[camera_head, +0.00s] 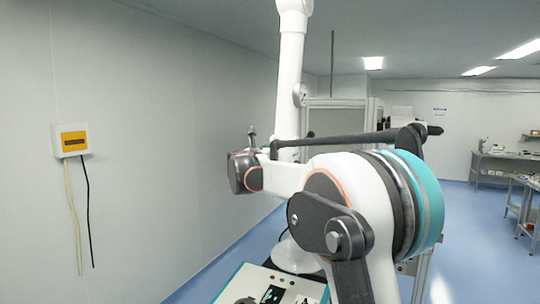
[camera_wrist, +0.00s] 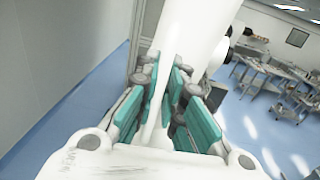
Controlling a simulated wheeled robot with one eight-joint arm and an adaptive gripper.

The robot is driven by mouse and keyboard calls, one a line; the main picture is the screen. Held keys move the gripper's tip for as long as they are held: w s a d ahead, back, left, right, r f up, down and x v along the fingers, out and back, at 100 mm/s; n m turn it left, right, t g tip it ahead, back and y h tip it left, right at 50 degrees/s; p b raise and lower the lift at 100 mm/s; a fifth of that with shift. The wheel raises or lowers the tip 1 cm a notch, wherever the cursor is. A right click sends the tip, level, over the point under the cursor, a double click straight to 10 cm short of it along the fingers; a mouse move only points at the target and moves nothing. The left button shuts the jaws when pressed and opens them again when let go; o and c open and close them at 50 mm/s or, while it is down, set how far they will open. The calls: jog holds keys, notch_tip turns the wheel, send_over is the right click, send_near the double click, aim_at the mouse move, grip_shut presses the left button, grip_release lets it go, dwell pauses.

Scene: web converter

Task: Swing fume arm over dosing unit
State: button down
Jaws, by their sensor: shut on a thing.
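The fume arm (camera_head: 291,75) is a white jointed tube that comes down from the top of the head view. A white flared hood (camera_head: 294,257) shows low down, over a teal-edged unit with a dark panel and small red buttons, which looks like the dosing unit (camera_head: 312,289). My own arm hides part of both. In the wrist view, the white tube of the fume arm (camera_wrist: 193,32) runs between the teal pads of my gripper (camera_wrist: 169,85). My gripper is shut on the tube. In the head view, my arm hides the gripper.
A yellow and white wall box (camera_head: 73,139) with two hanging cables is on the left wall. A grey framed cabinet (camera_head: 335,120) stands behind my arm. Workbenches (camera_head: 500,157) with equipment stand at the far right. Blue floor (camera_head: 462,240) is open on the right.

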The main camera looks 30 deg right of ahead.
jog(key=shift+s+f, duration=0.1)
jog(key=shift+s, duration=0.4)
jog(key=c, duration=2)
grip_release()
jog(key=shift+s, duration=0.1)
jog(key=shift+o, duration=0.2)
jog(key=shift+a, duration=0.1)
jog(key=v, duration=1.1)
jog(key=shift+s+a, duration=0.25)
jog(key=shift+s, duration=0.05)
